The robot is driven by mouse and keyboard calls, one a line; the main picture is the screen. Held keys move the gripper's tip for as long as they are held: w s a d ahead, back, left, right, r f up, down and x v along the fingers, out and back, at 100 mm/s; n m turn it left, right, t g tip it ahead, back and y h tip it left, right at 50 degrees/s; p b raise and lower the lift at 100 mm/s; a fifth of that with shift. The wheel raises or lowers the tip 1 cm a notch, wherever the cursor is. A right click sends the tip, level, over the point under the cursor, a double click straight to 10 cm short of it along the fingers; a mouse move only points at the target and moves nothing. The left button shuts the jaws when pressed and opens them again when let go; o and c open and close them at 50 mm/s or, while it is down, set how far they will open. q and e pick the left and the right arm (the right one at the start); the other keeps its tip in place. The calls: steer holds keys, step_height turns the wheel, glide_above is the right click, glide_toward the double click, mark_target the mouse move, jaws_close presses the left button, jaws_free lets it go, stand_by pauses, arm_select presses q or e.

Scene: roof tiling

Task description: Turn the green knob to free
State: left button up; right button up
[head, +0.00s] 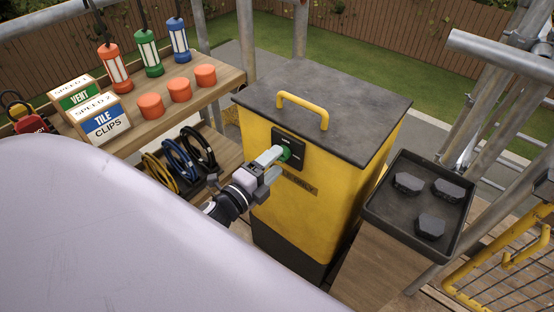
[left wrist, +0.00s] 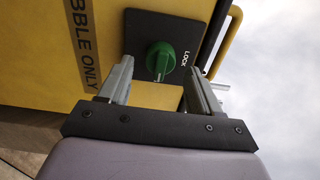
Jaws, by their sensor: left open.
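The green knob (left wrist: 160,59) sits on a black plate (left wrist: 182,27) on the side of a yellow bin (head: 310,211). The word LOCK is printed on the plate beside the knob in the left wrist view. The knob also shows in the head view (head: 284,153), partly hidden by my gripper. My left gripper (left wrist: 160,82) is open, with one finger on each side of the knob and gaps visible between fingers and knob. The left gripper also shows in the head view (head: 271,160), right at the plate. My right gripper is in neither view.
The bin has a dark lid (head: 345,100) with a yellow handle (head: 303,108). A wooden shelf (head: 150,125) with lanterns, orange pucks and boxes stands left, coiled cables below it. A black tray (head: 417,208) with dark blocks lies right. Scaffold poles (head: 490,140) border the right side.

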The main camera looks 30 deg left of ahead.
mark_target(278, 160)
arm_select(q)
steer(key=s, duration=0.3)
steer(key=shift+s+a, duration=0.15)
steer(key=shift+s, duration=0.9)
steer(key=s+d+f+n+g+p, duration=0.2)
steer(key=s+d+f+n+g, duration=0.1)
steer(key=n, duration=0.5)
steer(key=s+d+f+n+g+p, duration=0.2)
steer(key=s+d+f+n+g, duration=0.2)
steer(key=s+d+n, duration=0.2)
steer(key=s+n, duration=0.2)
steer(key=shift+s+d+f+n+g+h+p, duration=0.15)
steer(key=shift+s+d+n+g+h+p, duration=0.1)
steer(key=shift+n+g+h+p, duration=0.1)
